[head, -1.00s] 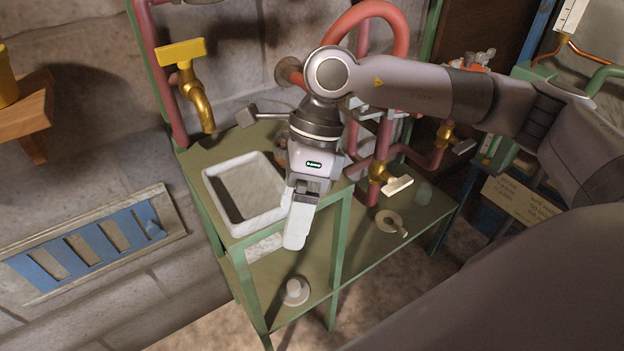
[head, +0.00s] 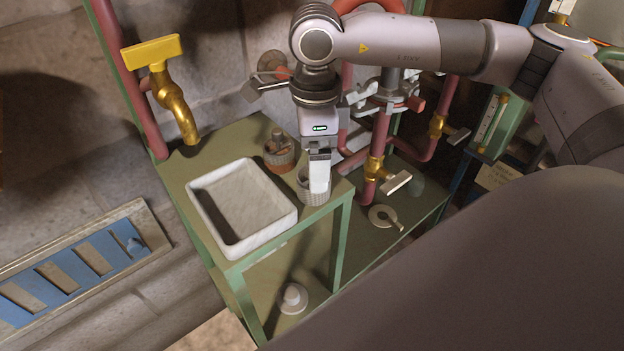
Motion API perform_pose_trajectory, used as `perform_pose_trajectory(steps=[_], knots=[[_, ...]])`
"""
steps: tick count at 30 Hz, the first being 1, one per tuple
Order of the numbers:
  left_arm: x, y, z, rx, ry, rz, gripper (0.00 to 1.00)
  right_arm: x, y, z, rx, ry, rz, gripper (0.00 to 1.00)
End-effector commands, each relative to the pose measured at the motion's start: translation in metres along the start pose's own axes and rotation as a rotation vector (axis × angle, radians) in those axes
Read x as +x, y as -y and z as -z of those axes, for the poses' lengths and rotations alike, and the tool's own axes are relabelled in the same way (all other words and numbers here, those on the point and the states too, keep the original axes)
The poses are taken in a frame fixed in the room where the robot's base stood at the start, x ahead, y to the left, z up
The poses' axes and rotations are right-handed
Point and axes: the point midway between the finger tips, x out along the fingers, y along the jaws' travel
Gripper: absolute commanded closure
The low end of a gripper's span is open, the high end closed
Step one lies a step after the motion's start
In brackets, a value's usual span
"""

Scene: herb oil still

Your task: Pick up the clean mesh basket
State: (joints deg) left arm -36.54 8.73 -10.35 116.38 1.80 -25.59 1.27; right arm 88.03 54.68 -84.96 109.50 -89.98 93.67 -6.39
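A light grey mesh basket (head: 313,197) stands upright on the green stand's upper shelf, right of the white tray, near the shelf's right edge. It looks empty, but its inside is partly hidden. My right gripper (head: 319,182) points down at this basket, and its pale finger covers part of the rim and front. The other finger is hidden, so I cannot tell whether it is open or grips the basket. A second mesh basket (head: 279,157) with brown contents stands behind and to the left. My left gripper is not in view.
The white tray (head: 207,220) fills the shelf's front left. A yellow tap (head: 176,105) hangs at the back left. Red pipes (head: 379,140) with a brass valve (head: 375,168) rise close to the right of my gripper. A blue slotted rack (head: 75,267) is at lower left.

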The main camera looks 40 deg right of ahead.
Motion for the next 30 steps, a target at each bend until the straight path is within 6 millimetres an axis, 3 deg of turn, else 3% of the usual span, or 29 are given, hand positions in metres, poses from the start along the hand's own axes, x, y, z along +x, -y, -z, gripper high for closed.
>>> perform_pose_trajectory(steps=[7,16,17,22,30], knots=[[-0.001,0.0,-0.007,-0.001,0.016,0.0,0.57,0.036,0.002,-0.001,0.001,-0.001,-0.002,0.08],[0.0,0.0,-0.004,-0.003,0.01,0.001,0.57,0.041,0.002,-0.001,0.001,0.0,0.0,0.08],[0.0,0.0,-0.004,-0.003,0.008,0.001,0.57,0.041,0.002,-0.001,0.001,0.0,0.0,0.14],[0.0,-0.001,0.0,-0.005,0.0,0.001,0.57,0.041,0.002,-0.001,0.001,0.0,0.0,0.69],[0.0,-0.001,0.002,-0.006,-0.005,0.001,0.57,0.04,0.002,-0.001,0.0,0.001,0.0,0.69]])
